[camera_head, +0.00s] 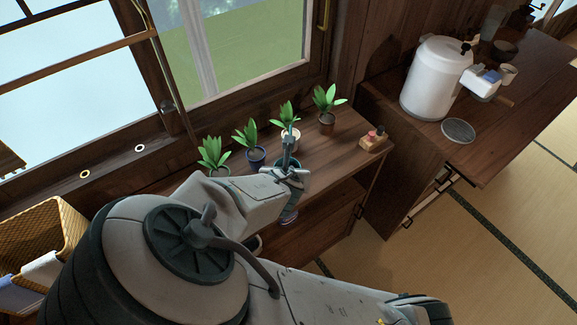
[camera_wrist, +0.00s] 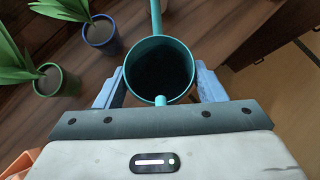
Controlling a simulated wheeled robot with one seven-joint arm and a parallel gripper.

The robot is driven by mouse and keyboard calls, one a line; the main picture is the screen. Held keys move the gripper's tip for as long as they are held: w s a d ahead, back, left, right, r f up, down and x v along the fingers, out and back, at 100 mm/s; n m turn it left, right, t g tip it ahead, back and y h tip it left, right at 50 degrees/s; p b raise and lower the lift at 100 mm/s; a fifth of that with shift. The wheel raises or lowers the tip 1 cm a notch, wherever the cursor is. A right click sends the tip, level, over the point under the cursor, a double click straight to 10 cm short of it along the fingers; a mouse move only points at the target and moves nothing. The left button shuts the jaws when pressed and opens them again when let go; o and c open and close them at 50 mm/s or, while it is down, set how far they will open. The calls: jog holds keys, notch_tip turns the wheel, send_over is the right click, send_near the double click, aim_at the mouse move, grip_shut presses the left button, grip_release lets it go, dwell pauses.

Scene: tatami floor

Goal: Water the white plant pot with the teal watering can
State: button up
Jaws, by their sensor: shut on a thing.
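The teal watering can (camera_wrist: 130,72) is held upright between the two fingers of my gripper (camera_wrist: 158,88), which is shut on it. Its round opening faces the wrist camera, and its dark inside does not show a clear water level. Its spout points away from my wrist, toward the top of the wrist view. In the head view, my gripper (camera_head: 288,181) is at the front of the wooden shelf, and the spout rises in front of the white plant pot (camera_head: 295,139). The white pot holds a leafy plant and is partly hidden by the spout. I cannot tell whether they touch.
A green pot (camera_wrist: 48,82) and a blue pot (camera_wrist: 100,32) stand left of the white one, and a brown pot (camera_head: 327,118) stands right. A small wooden block (camera_head: 373,144) is at the shelf's right end. A white canister (camera_head: 432,80) is on the right counter.

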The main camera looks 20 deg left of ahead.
jog(key=shift+g, duration=0.6)
jog(key=shift+w+a+f+b, duration=0.2)
jog(key=shift+w+f+b, duration=0.45)
jog(key=shift+w+b, duration=0.25)
jog(key=shift+w+a+f+b, duration=0.15)
jog(key=shift+w+f+b, duration=0.45)
jog(key=shift+w+b, duration=0.3)
jog(key=shift+w+f+g, duration=0.2)
jog(key=shift+w+g, duration=0.2)
jog(key=shift+g, duration=0.1)
jog(key=shift+r+h, duration=0.2)
jog(key=shift+h, duration=0.1)
jog(key=shift+r+g+p, duration=0.5)
jog(key=shift+g+p, duration=0.1)
jog(key=shift+p, duration=0.1)
jog(key=shift+w+a+r+g+p, duration=0.15)
jog(key=shift+r+g+p, duration=0.45)
jog(key=shift+p, duration=1.2)
jog(key=shift+w+d+r+g+p, duration=0.1)
jog(key=shift+r+g+p, duration=0.5)
jog(key=shift+p, duration=1.15)
